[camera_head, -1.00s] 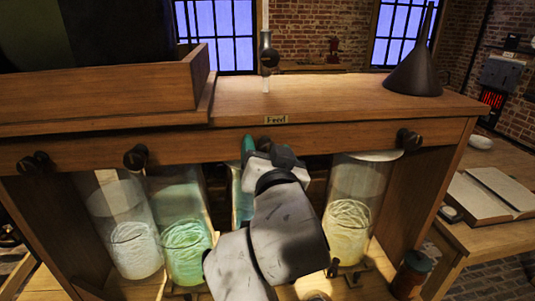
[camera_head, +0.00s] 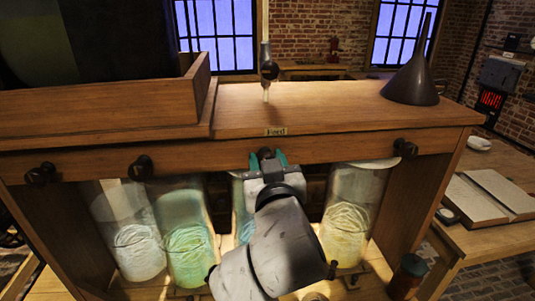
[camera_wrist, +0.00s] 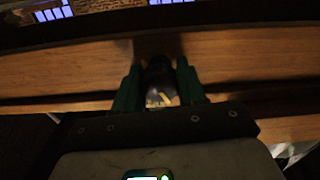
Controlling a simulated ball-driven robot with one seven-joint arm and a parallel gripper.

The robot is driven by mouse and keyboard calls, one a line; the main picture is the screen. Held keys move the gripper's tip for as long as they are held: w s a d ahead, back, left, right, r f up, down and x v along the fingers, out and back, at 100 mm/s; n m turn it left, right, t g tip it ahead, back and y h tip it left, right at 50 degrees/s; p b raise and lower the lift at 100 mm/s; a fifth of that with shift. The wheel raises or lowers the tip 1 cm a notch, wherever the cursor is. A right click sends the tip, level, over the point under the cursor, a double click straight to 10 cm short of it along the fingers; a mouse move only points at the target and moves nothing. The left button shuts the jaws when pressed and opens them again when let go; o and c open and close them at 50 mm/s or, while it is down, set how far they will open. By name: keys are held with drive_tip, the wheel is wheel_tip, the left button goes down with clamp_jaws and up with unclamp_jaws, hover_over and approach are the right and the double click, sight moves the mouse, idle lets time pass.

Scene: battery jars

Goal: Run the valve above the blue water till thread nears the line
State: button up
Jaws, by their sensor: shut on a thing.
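My gripper (camera_head: 267,160) has its green fingers closed around a dark valve knob (camera_wrist: 160,80) on the front rail, below the "Feed" label. In the wrist view, my gripper (camera_wrist: 159,88) has one finger on each side of this knob. The blue-water jar (camera_head: 239,205) stands below that valve in the head view. My arm covers most of this jar, so its water level, thread and line cannot be made out.
Other valve knobs sit on the rail at left (camera_head: 140,168), far left (camera_head: 40,174) and right (camera_head: 405,148). A green jar (camera_head: 187,240), a clear jar (camera_head: 135,245) and a yellow jar (camera_head: 348,225) stand below. A dark funnel (camera_head: 412,85) stands on the top.

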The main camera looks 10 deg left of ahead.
drive_tip(key=shift+n, duration=1)
drive_tip(key=shift+r+n+p, duration=0.15)
drive_tip(key=shift+n+p, duration=0.55)
drive_tip(key=shift+p, duration=0.15)
drive_tip(key=shift+f+n+p, duration=0.2)
drive_tip(key=shift+n+p, duration=0.1)
drive_tip(key=shift+n, duration=0.5)
idle(2.8)
